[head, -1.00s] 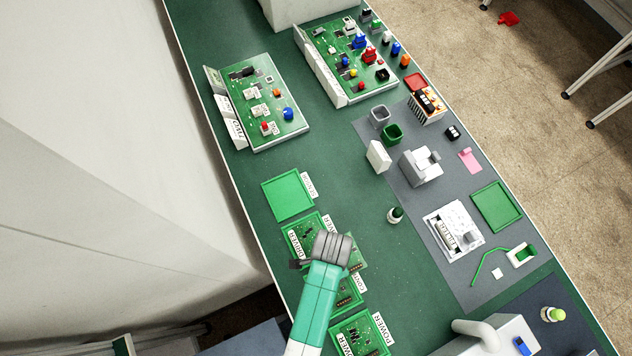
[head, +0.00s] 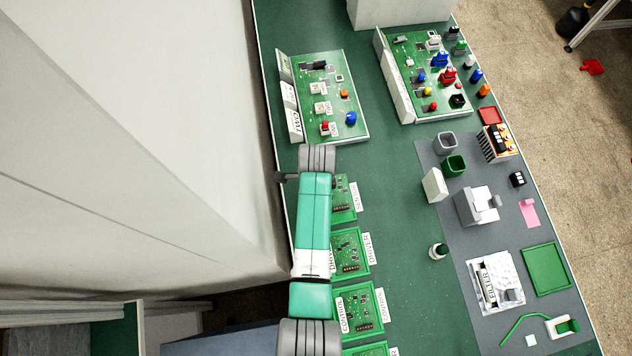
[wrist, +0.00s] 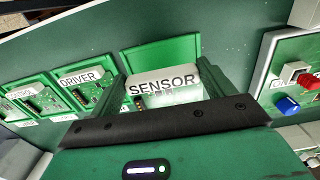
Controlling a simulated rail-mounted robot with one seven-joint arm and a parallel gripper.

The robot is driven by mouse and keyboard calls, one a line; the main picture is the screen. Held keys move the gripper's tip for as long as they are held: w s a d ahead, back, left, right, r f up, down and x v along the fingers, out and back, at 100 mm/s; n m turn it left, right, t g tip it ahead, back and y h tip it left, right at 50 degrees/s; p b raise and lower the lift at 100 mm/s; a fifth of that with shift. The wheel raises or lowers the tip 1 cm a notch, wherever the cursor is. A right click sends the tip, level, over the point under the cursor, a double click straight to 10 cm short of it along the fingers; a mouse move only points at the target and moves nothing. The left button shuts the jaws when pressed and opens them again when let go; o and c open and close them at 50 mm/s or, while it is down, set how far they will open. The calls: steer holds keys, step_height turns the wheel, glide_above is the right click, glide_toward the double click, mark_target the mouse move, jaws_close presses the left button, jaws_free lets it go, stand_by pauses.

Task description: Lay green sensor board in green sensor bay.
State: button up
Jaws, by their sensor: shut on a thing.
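My gripper (wrist: 163,82) is shut on the white block marked SENSOR at one edge of the green sensor board (wrist: 160,100), one dark green finger on each side. In the head view my arm covers the fingers. The board's chip-covered part (head: 341,205) shows just right of the arm, beside the table label SENSOR. The green sensor bay (wrist: 160,52) shows behind the block in the wrist view as a bare green floor with a rim. The board is over or at the bay; I cannot tell whether it touches the bay floor.
The driver board (head: 350,252) and control board (head: 362,310) lie in their bays in a row nearer to me. A filled board (head: 335,100) with a red and a blue button stands just beyond. The table to the right of the bays is clear around a small green-capped bottle (head: 438,251).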

steer(key=shift+f+b, duration=2.15)
steer(key=shift+f, duration=0.3)
steer(key=shift+f+b, duration=0.5)
steer(key=shift+f, duration=0.15)
steer(key=shift+f, duration=0.1)
